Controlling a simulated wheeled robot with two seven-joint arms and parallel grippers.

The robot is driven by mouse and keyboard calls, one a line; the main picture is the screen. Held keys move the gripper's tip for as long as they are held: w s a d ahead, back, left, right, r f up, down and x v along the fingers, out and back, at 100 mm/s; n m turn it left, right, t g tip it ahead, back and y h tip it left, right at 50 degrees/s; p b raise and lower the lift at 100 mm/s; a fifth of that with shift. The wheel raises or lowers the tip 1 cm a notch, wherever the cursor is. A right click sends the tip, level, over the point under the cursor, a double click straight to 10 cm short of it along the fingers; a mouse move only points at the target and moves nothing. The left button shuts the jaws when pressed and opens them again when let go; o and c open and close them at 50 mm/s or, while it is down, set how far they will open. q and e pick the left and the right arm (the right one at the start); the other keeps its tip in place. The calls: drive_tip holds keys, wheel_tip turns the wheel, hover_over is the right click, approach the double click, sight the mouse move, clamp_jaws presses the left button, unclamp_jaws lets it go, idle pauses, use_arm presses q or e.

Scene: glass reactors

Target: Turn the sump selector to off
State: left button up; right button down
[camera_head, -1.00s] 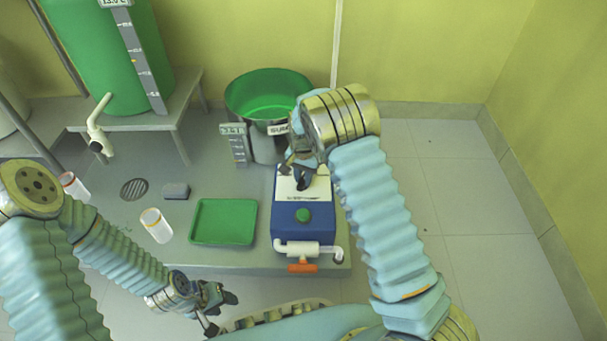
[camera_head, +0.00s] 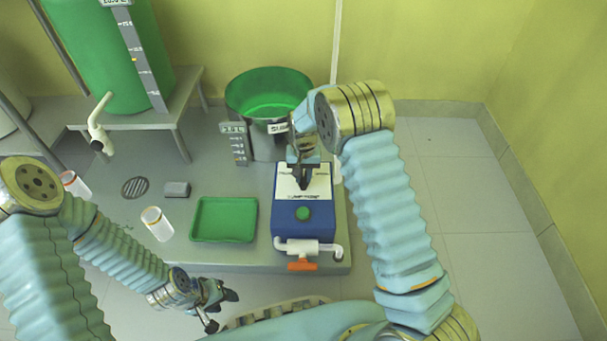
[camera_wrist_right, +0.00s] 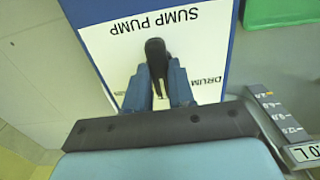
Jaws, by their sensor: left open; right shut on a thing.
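The sump pump (camera_head: 290,222) is a blue box with a white top panel on the grey platform. Its black selector knob (camera_wrist_right: 154,48) stands on the panel in the right wrist view, between the "DRUM" label and another label that is mostly hidden. The knob's visible end points toward the "SUMP PUMP" lettering. My right gripper (camera_wrist_right: 158,86) is shut on the selector knob, one blue finger on each side. In the head view my right gripper (camera_head: 304,183) reaches down over the panel and hides part of it. My left gripper (camera_head: 226,302) is open and empty, low in front of the platform.
A green tray (camera_head: 224,220), a white cup (camera_head: 156,224) and a small grey block (camera_head: 176,189) are left of the pump. The green-lined sump vessel (camera_head: 268,95) stands behind. An orange-handled valve (camera_head: 302,265) is on the pump's front. The floor at right is clear.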

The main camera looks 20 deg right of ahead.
sight(304, 178)
drive_tip(key=c, duration=1)
unclamp_jaws()
drive_tip(key=shift+o, duration=0.2)
wheel_tip(304, 178, up, 14)
drive_tip(key=p, duration=0.2)
drive_tip(key=shift+p, duration=0.4)
drive_tip(key=shift+f, duration=0.1)
